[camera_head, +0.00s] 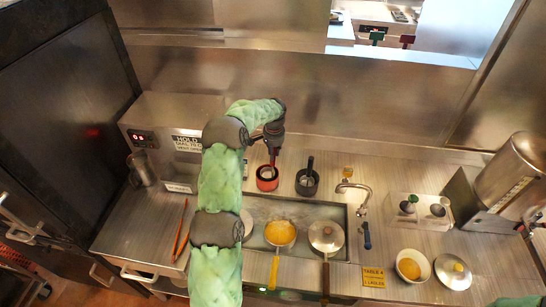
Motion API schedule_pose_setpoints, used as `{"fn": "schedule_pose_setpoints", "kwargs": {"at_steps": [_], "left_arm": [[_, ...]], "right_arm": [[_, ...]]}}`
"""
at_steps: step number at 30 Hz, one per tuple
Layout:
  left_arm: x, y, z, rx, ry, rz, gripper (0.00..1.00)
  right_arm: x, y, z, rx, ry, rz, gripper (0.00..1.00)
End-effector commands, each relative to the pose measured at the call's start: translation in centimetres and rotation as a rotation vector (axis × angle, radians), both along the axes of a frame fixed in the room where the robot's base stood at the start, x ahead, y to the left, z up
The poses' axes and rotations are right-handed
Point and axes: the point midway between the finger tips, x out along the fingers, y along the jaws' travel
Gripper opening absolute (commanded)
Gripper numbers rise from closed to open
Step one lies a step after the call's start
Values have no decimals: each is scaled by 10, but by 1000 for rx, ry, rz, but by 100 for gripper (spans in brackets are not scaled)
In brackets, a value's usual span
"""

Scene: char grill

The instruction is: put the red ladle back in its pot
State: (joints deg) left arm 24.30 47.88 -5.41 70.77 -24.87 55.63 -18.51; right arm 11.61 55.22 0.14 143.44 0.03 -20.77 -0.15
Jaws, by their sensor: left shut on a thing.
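My left gripper (272,142) hangs at the end of my green-sleeved arm, just above a red pot (267,184) on the steel counter. It is shut on the red ladle (273,159), whose thin red handle shows below the fingers. The ladle points down toward the red pot's opening. Its lower end is small and partly hidden, so I cannot tell how deep it sits or whether it touches the pot. My right gripper is not in view; only a bit of green sleeve shows at the bottom right.
A black pot (307,184) with a black handle stands right of the red one. A sunken tray (343,248) holds two pans in front. A tap (356,187) stands to the right. A steel heating box (170,140) is behind left. Red tongs (181,232) lie at left.

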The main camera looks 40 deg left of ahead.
Motion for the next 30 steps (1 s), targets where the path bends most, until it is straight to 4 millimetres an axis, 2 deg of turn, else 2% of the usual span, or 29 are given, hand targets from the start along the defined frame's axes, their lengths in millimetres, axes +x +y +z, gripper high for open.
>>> {"fn": "schedule_pose_setpoints", "kwargs": {"at_steps": [3,6,17,18,20,30], "left_arm": [[-1,-1,-17,-2,3,-1,0],[-1,0,-25,-1,2,1,0],[0,0,-30,0,0,1,0],[0,0,-30,-1,1,0,27],[0,0,-29,-1,1,0,44],[0,0,-29,-1,1,0,45]], "right_arm": [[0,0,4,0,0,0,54],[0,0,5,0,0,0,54],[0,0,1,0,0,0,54],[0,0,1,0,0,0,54],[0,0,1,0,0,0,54],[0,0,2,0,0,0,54]]}}
